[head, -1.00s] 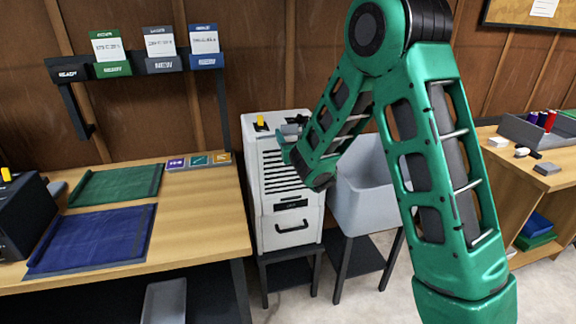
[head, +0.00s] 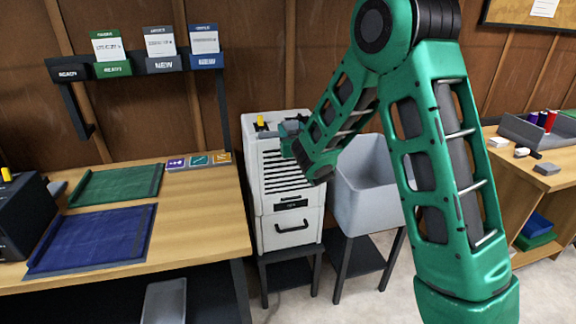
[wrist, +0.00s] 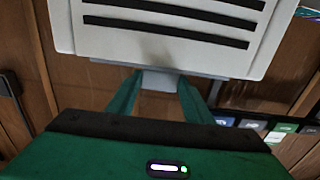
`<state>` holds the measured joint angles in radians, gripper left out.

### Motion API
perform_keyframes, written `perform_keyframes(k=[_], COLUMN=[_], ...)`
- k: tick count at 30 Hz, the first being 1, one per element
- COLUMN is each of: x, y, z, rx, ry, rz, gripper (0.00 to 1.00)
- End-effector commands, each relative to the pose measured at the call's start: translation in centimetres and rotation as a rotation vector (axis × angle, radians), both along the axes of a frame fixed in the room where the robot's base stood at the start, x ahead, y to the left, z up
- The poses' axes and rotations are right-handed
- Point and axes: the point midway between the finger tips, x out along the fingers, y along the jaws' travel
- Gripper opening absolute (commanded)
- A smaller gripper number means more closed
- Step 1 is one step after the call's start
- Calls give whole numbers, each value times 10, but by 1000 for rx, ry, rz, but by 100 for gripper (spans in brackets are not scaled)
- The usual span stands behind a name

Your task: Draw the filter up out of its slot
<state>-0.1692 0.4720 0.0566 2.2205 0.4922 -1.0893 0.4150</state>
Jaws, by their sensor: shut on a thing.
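The white cabinet (head: 288,180) with black vent slits stands in the middle of the head view, and its slit face (wrist: 170,22) fills the top of the wrist view. My gripper (wrist: 158,84) has both green fingers closed on a light grey tab, taken as the filter's grip (wrist: 161,79), at the cabinet's edge. In the head view my gripper (head: 291,134) is at the cabinet's top right and small. The filter's body and slot are hidden or too small to tell, so I cannot tell how far it is drawn out.
A yellow knob (head: 261,121) stands on the cabinet's top. A wooden table (head: 200,215) with a green mat (head: 115,186) and a blue mat (head: 92,238) is on the left.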

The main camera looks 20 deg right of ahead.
Motion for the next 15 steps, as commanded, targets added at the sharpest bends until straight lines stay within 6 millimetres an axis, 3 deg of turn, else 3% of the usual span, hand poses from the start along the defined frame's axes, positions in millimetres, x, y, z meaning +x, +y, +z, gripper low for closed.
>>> perform_keyframes(k=[15], x=[0], y=[0], z=[46], rx=[0], ry=[-3], rz=[0], gripper=[27])
